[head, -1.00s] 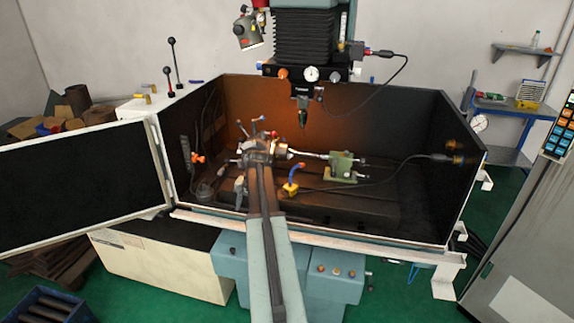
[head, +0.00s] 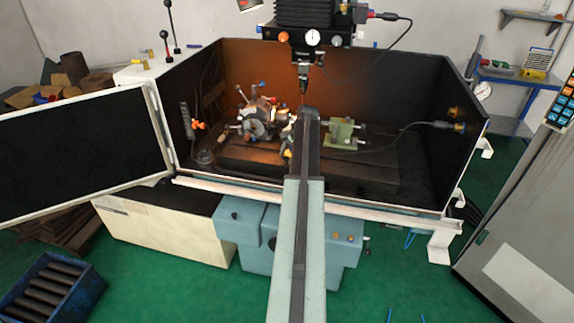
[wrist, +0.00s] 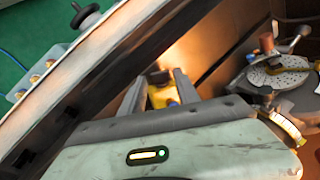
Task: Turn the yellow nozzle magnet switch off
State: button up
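The yellow nozzle magnet (head: 287,154) is mostly hidden behind my arm in the head view, on the machine bed. In the wrist view its yellow body (wrist: 162,97) shows between the two fingers of my gripper (wrist: 166,80), with a dark part above it and a bit of blue beside it. The fingers are apart, and I see no clear contact with the yellow body. The switch's position cannot be made out. My fingertips are hidden in the head view.
The indexing chuck (head: 262,120) stands left of my arm; it also shows in the wrist view (wrist: 280,75). A green tailstock (head: 342,132) stands to the right. The spindle (head: 304,75) hangs above. The enclosure's front rail (head: 390,219) runs under my arm.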

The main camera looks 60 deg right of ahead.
jog(key=shift+w+f, duration=0.2)
jog(key=shift+f, duration=0.4)
jog(key=shift+r, duration=0.15)
grip_shut()
jog(key=shift+w+r+g+p, duration=0.2)
jog(key=shift+r+g+p, duration=0.1)
jog(key=shift+g+p, duration=0.15)
jog(key=shift+w+d+g+p, duration=0.15)
jog(key=shift+w+g+p, duration=0.1)
jog(key=shift+g+p, duration=0.35)
jog(key=shift+w+f+g, duration=0.1)
jog(key=shift+w+g, duration=0.05)
jog(key=shift+g, duration=0.4)
jog(key=shift+f+g, duration=0.1)
jog(key=shift+g, duration=0.6)
